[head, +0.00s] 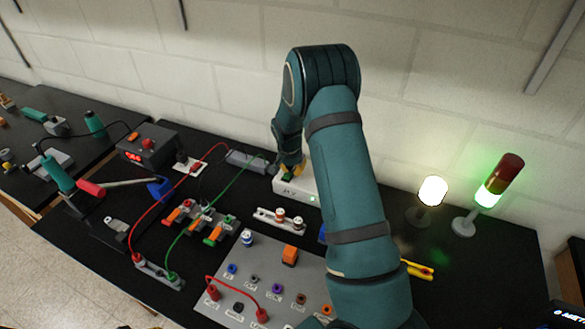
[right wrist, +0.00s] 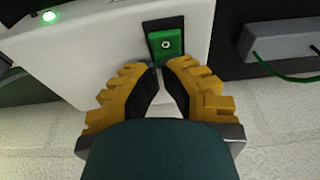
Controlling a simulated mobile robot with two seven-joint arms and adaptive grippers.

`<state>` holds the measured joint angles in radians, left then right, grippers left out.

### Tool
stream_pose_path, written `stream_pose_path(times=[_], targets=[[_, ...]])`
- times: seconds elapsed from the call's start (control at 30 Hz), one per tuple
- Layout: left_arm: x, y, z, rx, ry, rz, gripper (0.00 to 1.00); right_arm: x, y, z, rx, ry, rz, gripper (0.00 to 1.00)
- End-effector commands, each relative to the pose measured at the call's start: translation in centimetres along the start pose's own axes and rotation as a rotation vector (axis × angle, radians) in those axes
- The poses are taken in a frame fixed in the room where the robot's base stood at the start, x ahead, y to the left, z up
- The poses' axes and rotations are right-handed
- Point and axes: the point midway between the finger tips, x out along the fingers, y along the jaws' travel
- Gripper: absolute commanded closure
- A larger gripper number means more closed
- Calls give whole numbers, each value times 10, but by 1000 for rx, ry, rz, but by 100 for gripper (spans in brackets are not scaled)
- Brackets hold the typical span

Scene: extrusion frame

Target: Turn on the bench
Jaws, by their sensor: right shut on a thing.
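A white box (head: 298,186) stands at the back of the black bench (head: 470,265), partly hidden behind my right arm. A small green light (head: 313,199) glows on it; this light also shows in the right wrist view (right wrist: 49,16). A green switch (right wrist: 166,44) sits in a dark recess on the white box. My right gripper (head: 291,168), with yellow fingers, is at the box. In the right wrist view the fingertips (right wrist: 158,68) are close together at the switch's lower edge, shut on it. My left gripper is out of view.
A round lamp (head: 433,190) glows white. A signal tower (head: 493,187) has its green section lit and red top dark. A grey panel (head: 235,280) with sockets, red and green cables, a switch row (head: 200,222) and a soldering station (head: 148,147) crowd the left and middle.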

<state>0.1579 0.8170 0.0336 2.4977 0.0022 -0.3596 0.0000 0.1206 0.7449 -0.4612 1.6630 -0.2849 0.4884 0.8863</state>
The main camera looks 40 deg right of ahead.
Motion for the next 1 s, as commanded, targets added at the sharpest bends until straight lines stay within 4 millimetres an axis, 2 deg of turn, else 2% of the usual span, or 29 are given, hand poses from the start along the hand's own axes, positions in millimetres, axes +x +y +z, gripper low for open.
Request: stream_pose_path(times=[0.4,0.77,0.87,1.0], targets=[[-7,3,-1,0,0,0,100,-15,0,-3,-1,0,-1,100],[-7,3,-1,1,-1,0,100,-16,0,-3,0,0,-1,100],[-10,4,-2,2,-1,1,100,-22,0,-5,0,0,-1,100],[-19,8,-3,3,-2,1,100,-42,3,-14,2,2,-3,100]])
